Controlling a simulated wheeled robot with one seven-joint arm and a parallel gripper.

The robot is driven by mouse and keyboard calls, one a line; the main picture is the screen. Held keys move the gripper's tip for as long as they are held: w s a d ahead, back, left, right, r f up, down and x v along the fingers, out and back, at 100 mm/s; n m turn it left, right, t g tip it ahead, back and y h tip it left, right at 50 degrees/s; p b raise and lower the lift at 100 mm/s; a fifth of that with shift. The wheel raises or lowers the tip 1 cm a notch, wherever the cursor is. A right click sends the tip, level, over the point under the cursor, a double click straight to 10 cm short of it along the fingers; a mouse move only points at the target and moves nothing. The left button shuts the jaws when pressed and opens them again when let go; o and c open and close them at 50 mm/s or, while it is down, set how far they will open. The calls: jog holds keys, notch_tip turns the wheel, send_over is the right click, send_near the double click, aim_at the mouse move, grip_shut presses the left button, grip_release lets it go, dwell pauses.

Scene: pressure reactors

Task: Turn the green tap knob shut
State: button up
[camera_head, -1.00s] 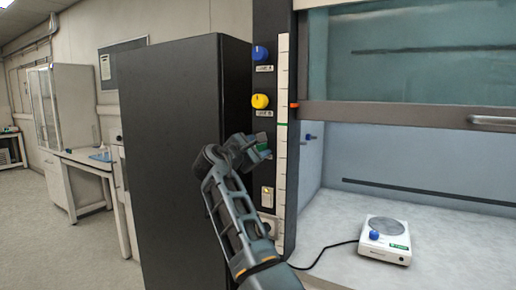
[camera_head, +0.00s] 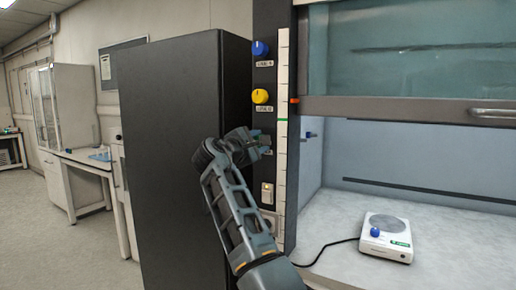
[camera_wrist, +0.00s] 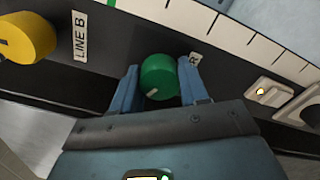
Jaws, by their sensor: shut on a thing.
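The round green tap knob (camera_wrist: 160,77) sits on the black panel in the wrist view. A short white mark shows low on its face, left of centre. My gripper (camera_head: 260,143) is at the panel below the yellow knob in the head view, where it hides the green knob. In the wrist view my blue fingers (camera_wrist: 159,68) are shut on the green knob, one on its left and one on its right. A label beside the knob is partly hidden by the right finger.
The yellow knob (camera_head: 260,96) and blue knob (camera_head: 261,48) are above on the same panel. A lit switch (camera_head: 267,193) is below. The fume hood sash (camera_head: 400,108) is raised to the right, over a hotplate (camera_head: 386,238).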

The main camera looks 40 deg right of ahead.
jog(key=m+b, duration=0.1)
jog(key=m, duration=0.1)
jog(key=m+b, duration=0.3)
jog(key=m, duration=0.1)
jog(key=shift+f+b, duration=0.25)
jog(key=shift+b, duration=0.15)
jog(key=m+b, duration=0.2)
jog(key=m, duration=0.1)
jog(key=shift+m+b, duration=0.3)
jog(key=shift+m, duration=0.1)
jog(key=shift+r+m+b, duration=0.2)
jog(key=shift+m+b, duration=0.7)
jog(key=shift+m, duration=0.5)
jog(key=o, duration=1.1)
jog(key=shift+r, duration=0.1)
jog(key=shift+c, duration=0.2)
jog(key=b+v, duration=0.1)
jog(key=v, duration=0.6)
jog(key=shift+a, duration=0.4)
jog(key=shift+s, duration=0.1)
